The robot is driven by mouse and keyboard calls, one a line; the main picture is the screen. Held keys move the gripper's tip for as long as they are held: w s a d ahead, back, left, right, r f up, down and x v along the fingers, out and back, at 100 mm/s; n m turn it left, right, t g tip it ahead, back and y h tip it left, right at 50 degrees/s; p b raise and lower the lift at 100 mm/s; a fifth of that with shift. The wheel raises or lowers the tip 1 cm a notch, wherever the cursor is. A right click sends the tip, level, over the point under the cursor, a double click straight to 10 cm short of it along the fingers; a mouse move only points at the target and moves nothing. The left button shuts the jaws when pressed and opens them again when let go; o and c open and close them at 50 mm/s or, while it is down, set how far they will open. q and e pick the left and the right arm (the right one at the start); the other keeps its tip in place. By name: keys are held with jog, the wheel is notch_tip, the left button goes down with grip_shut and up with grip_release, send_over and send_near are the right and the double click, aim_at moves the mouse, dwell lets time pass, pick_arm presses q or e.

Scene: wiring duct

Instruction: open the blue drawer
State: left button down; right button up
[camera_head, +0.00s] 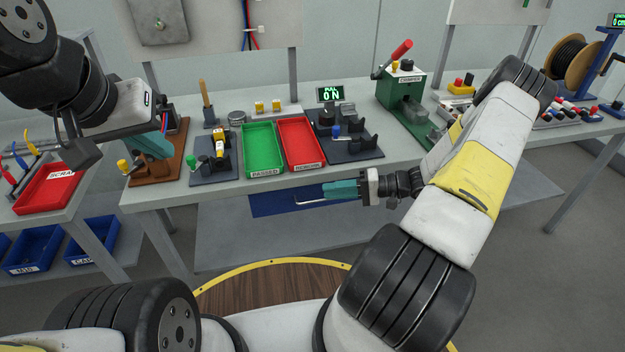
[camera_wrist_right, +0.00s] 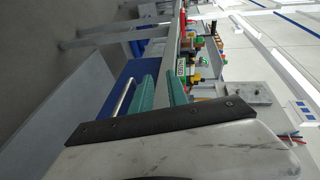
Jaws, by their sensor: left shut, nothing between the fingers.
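The blue drawer (camera_head: 262,205) is under the front edge of the grey workbench (camera_head: 225,190). In the right wrist view, its blue front (camera_wrist_right: 128,72) shows beside the fingers. Its silver bar handle (camera_head: 308,203) also shows in the right wrist view (camera_wrist_right: 122,100). My right gripper (camera_head: 326,190) is in front of the drawer with its teal fingers apart and empty. The handle is just below the fingers in the head view, and outside the gap between them in the wrist view. My left gripper (camera_head: 160,148) is shut and empty above the bench's left end.
Green (camera_head: 263,148) and red (camera_head: 301,143) trays lie on the bench above the drawer. A brown wooden fixture (camera_head: 165,165) is by my left gripper. A green crimper (camera_head: 402,90) stands to the right. The floor before the drawer is clear.

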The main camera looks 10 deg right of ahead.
aim_at(322, 200)
jog(key=w+d+f+m+t, duration=0.1)
jog(key=d+f+m+t, duration=0.35)
jog(key=f+t, duration=0.55)
jog(key=shift+m+g+h, duration=0.3)
jog(key=shift+m+h, duration=0.05)
jog(key=shift+h, duration=0.05)
jog(key=x, duration=0.8)
jog(key=shift+a+f, duration=0.25)
jog(key=shift+f, duration=0.15)
jog(key=shift+c, duration=0.2)
grip_shut()
jog(key=shift+s, duration=0.1)
